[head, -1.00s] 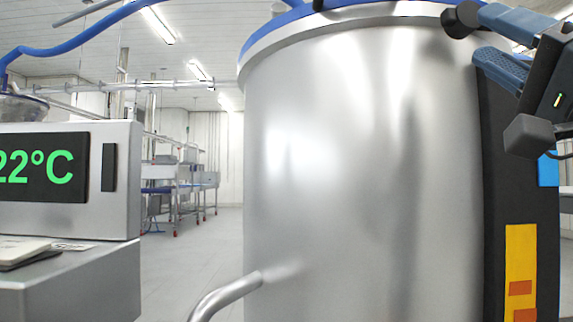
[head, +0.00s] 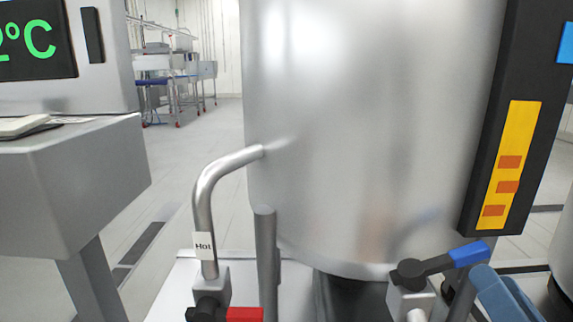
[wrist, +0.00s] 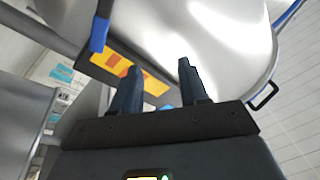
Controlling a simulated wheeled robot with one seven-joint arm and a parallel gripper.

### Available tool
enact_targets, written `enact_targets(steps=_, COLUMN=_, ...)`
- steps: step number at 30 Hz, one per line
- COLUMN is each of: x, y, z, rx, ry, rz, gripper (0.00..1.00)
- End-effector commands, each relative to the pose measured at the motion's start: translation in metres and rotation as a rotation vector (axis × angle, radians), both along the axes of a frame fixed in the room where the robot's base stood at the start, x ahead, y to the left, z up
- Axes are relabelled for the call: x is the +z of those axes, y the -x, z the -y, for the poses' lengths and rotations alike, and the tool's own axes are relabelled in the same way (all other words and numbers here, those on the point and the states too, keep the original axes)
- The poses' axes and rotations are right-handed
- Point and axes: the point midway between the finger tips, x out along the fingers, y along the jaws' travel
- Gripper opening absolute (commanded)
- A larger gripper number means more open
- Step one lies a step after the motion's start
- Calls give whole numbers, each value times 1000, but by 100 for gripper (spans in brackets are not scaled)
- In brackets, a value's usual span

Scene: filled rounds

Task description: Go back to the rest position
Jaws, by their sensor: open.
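My gripper (head: 500,296) shows at the bottom right edge of the head view, only its blue-grey fingers in sight. It appears near a blue-handled valve (head: 440,263). In the wrist view, my gripper (wrist: 159,84) has its two dark blue fingers apart with nothing between them. Beyond the fingers is the large steel tank (wrist: 225,50), which also fills the middle of the head view (head: 350,130).
A "Hot" labelled pipe (head: 203,205) with a red-handled valve (head: 240,313) stands left of the tank. A black control panel (head: 520,80) is on the tank's right. A display cabinet (head: 105,60) is at left. Open floor (head: 190,150) lies between cabinet and tank.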

Motion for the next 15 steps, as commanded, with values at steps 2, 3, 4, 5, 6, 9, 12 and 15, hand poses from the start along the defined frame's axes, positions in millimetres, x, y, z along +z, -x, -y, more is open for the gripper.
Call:
enact_targets(steps=2, x=-30, y=23, z=-1, rx=-21, ry=48, rz=-58, gripper=44)
enact_targets(steps=3, x=-42, y=34, z=-1, rx=-30, ry=74, rz=-80, gripper=44)
enact_targets(steps=4, x=-50, y=43, z=-2, rx=-36, ry=92, rz=-98, gripper=44)
enact_targets(steps=5, x=-59, y=52, z=-2, rx=-42, ry=112, rz=-114, gripper=44)
enact_targets(steps=6, x=-70, y=64, z=-3, rx=-48, ry=137, rz=-139, gripper=44)
enact_targets(steps=9, x=-93, y=96, z=-5, rx=-60, ry=203, rz=-195, gripper=44)
enact_targets(steps=12, x=-113, y=129, z=-8, rx=-66, ry=270, rz=-249, gripper=44)
enact_targets(steps=15, x=-129, y=164, z=-11, rx=-64, ry=337, rz=-304, gripper=44)
